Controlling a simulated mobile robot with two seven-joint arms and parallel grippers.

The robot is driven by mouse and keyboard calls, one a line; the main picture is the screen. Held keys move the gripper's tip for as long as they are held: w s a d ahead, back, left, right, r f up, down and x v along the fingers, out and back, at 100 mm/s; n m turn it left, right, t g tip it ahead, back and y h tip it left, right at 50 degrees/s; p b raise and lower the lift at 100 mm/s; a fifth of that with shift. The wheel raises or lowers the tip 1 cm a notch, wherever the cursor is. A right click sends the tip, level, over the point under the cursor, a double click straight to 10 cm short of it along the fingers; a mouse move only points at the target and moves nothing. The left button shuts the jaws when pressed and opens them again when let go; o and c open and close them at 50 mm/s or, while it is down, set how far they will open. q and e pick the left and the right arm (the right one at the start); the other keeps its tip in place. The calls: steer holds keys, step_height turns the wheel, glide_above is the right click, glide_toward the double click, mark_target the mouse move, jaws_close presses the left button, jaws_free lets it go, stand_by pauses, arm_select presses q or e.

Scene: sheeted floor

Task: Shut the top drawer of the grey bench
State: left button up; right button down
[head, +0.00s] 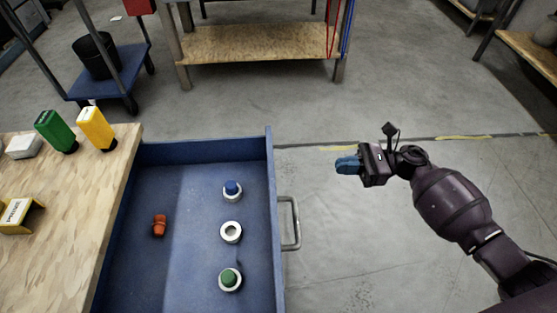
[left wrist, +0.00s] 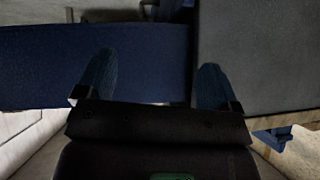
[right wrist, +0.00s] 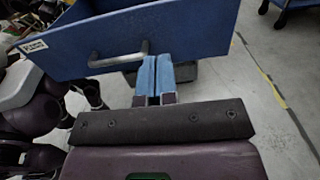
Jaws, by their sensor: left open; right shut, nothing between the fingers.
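The top drawer (head: 180,154) of the bench is pulled out, with its blue interior in the head view. Its metal handle (head: 291,223) is on the right-hand front face; the handle also shows in the right wrist view (right wrist: 118,60). My right gripper (head: 347,165) is shut and empty, to the right of the drawer front and apart from it. In the right wrist view its blue fingers (right wrist: 155,75) point toward the drawer front, beside the handle's right end. My left gripper (left wrist: 153,85) is open, seen only in its wrist view, with a dark blue surface beyond it.
The drawer holds an orange piece (head: 159,226) and several round pieces, such as a white ring (head: 231,232). Green (head: 55,131) and yellow (head: 96,128) items stand on the wooden benchtop (head: 60,255). Bare floor (head: 325,255) lies right of the drawer. A blue cart (head: 110,85) stands behind.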

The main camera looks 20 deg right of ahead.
steer(key=x, duration=1.4)
steer(key=shift+s+a, duration=0.1)
